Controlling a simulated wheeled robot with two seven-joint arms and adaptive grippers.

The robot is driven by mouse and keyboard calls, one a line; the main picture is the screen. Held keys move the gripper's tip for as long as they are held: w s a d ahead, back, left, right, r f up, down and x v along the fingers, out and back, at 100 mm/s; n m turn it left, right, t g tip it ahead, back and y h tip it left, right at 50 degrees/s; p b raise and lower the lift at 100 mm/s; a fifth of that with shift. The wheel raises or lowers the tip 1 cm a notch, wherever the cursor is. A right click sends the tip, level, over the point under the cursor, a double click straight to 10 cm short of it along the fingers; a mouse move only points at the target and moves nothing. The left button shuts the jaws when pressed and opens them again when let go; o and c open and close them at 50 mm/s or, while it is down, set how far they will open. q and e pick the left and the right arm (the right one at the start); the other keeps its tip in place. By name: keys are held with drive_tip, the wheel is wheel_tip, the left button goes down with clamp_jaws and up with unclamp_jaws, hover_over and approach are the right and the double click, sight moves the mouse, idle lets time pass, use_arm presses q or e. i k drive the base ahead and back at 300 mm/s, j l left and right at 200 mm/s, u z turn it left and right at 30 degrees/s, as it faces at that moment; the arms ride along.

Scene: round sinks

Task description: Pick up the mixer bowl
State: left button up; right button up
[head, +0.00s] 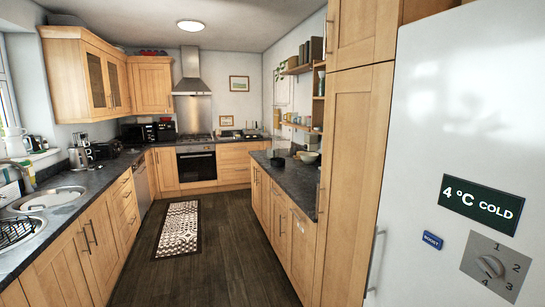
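Neither of my grippers shows in this view.
The right counter (293,182) sits beyond a tall wooden cabinet (352,160) and a white fridge (465,110). Round sinks (49,198) and a dish rack (17,232) are at left. The dark floor is open, with a patterned rug (179,230).

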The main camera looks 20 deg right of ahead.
sight(271, 152)
drive_tip(key=i+z, duration=0.1)
drive_tip(key=i, duration=4.95)
